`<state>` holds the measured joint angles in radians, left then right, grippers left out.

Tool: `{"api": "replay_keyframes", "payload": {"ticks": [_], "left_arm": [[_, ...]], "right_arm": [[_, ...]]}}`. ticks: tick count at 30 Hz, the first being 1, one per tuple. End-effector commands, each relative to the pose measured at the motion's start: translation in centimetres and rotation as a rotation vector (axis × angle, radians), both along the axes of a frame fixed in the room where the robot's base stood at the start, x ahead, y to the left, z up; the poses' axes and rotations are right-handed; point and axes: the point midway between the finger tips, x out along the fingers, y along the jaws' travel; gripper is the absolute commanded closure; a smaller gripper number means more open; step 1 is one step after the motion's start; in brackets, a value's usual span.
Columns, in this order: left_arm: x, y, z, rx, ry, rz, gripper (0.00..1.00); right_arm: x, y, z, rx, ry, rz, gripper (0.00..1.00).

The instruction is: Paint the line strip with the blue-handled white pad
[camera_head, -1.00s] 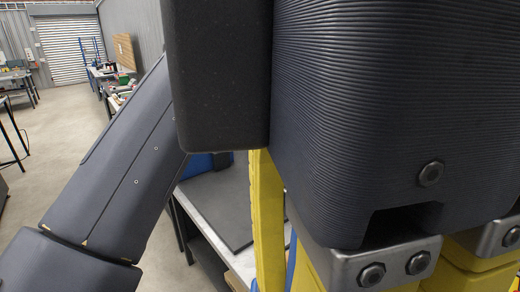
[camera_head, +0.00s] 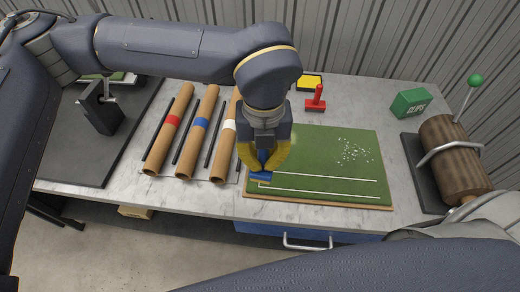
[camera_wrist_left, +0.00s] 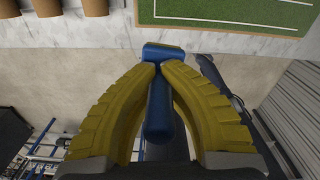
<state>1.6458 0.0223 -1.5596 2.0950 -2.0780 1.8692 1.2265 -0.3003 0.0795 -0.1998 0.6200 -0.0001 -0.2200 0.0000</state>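My left gripper (camera_head: 264,158) is over the left edge of the green turf board (camera_head: 310,150). Its yellow fingers are closed around the blue handle of a pad (camera_head: 261,176), which also shows in the left wrist view (camera_wrist_left: 163,52). The pad's blue head is at the left end of the white lines. Its white face is not visible. Two long white lines cross the turf: an upper line (camera_head: 320,176) and a lower line (camera_head: 320,192). I cannot tell which is the strip, or whether the pad touches the turf. My right gripper is not in view.
White specks (camera_head: 353,150) lie on the turf.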

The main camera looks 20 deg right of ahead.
Motion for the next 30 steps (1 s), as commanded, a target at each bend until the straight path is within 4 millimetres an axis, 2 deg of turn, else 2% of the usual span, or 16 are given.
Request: {"api": "replay_keyframes", "payload": {"ticks": [3,9,17,30], "left_arm": [[2.6,-0.4,-1.9,0.002,0.001,0.046,1.0],[5.4,-1.2,-2.7,0.003,0.0,0.089,1.0],[6.0,-1.5,-3.7,0.004,0.002,0.119,1.0],[6.0,-1.5,-7.6,0.003,0.002,0.12,1.0]], "right_arm": [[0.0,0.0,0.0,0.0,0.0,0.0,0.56],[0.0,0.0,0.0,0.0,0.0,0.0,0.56],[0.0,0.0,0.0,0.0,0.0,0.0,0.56],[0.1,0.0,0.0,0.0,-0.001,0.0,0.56]]}}
